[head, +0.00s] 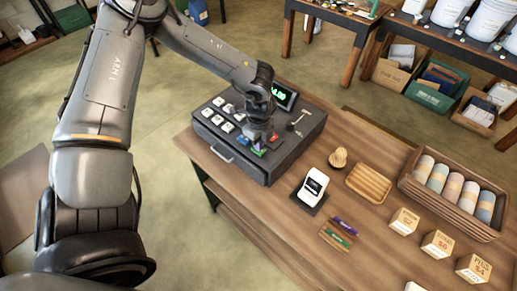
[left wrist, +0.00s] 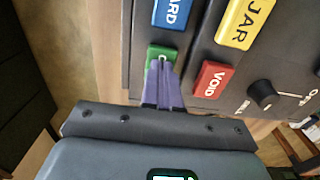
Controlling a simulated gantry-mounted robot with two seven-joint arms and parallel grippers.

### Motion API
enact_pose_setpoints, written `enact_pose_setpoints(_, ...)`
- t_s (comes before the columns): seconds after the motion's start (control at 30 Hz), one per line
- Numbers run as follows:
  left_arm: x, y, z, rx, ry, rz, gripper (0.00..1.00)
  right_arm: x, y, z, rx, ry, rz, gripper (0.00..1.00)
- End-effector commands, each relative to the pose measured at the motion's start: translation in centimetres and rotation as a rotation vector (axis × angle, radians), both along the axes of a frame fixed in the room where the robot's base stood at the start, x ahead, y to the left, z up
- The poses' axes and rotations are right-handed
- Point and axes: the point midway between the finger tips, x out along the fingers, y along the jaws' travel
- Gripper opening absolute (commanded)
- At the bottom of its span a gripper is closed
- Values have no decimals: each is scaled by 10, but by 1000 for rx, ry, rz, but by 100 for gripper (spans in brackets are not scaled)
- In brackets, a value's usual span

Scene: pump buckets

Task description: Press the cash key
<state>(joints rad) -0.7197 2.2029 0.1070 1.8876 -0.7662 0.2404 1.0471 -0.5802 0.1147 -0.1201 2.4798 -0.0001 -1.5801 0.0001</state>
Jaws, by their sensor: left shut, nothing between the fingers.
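The cash register (head: 280,160) is a dark box on the wooden counter, with white and coloured keys and a lit green display (head: 283,95). In the left wrist view a green key (left wrist: 152,52) shows one letter like a "C"; the rest of its label is hidden by my fingers. My left gripper (head: 262,146) is shut and empty, pointing down over the coloured keys. In the left wrist view its fingertips (left wrist: 161,66) overlap the green key; I cannot tell whether they press it. My right gripper is not in view.
Beside the green key are a blue key (left wrist: 172,12) ending in "ARD", a yellow "JAR" key (left wrist: 244,22) and a red "VOID" key (left wrist: 213,80). A dial (left wrist: 264,95) sits right of them. A card reader (head: 312,188) and wooden tray (head: 369,183) stand on the counter.

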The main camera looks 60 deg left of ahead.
Motion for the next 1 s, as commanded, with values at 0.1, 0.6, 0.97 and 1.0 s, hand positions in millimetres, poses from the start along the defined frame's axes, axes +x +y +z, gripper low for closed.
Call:
enact_pose_setpoints(0.1, 0, 0, -1, 0, 0, 0, 0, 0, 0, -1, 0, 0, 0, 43)
enact_pose_setpoints(0.6, 0, 0, 23, -1, -1, 0, 0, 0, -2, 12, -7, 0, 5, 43)
enact_pose_setpoints(0.97, 0, 0, 51, -1, 0, -1, 0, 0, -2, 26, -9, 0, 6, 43)
enact_pose_setpoints(1.0, 0, 0, 54, -1, 0, 0, 0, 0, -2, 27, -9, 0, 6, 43)
